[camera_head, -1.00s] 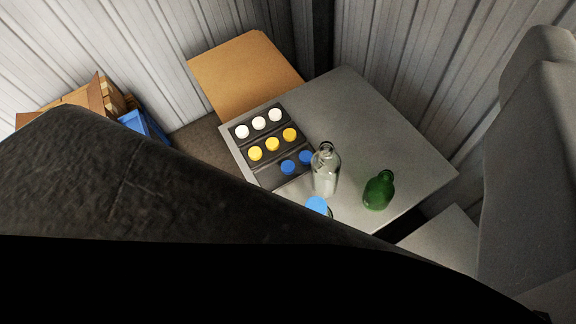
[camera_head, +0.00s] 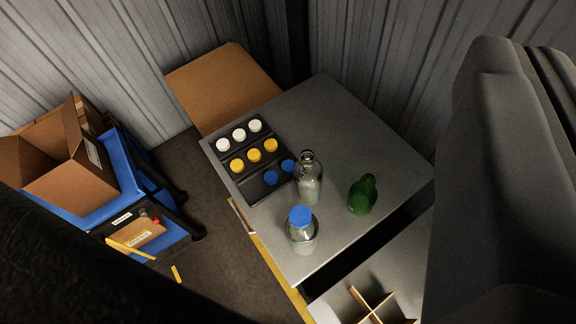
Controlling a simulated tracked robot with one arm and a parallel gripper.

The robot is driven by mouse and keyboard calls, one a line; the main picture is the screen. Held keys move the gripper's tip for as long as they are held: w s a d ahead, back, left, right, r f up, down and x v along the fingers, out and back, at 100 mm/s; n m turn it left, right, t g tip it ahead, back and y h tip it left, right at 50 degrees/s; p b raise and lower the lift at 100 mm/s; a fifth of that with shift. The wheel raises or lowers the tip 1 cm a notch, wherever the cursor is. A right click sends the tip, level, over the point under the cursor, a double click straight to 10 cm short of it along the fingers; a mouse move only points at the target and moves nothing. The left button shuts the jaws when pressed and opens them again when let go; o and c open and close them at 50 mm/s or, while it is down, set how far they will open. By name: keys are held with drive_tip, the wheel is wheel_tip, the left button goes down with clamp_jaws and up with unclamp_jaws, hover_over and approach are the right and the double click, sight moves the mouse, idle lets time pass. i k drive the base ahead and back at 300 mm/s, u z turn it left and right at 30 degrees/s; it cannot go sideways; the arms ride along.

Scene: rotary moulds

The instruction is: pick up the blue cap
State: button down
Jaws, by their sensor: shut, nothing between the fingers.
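One blue cap (camera_head: 300,216) sits on top of a clear glass bottle (camera_head: 301,240) near the front edge of the grey table. Two more blue caps lie in the front row of the black tray (camera_head: 256,189), one on the left (camera_head: 270,178) and one on the right (camera_head: 288,166). The bottle with the open neck (camera_head: 309,183) partly overlaps that tray's right side. My gripper's fingertips do not show; only dark parts of my own arm fill the lower left and the right side.
The tray also holds white caps (camera_head: 238,135) and yellow caps (camera_head: 254,155). A green bottle (camera_head: 362,195) stands right of the clear bottles on the grey table (camera_head: 335,120). A blue cart (camera_head: 122,170) with cardboard boxes (camera_head: 72,172) is at left. A wooden divider (camera_head: 371,306) shows at lower right.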

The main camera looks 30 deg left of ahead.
sight(271, 178)
drive_tip(key=u, duration=0.6)
drive_tip(key=k, duration=0.6)
drive_tip(key=u, duration=0.3)
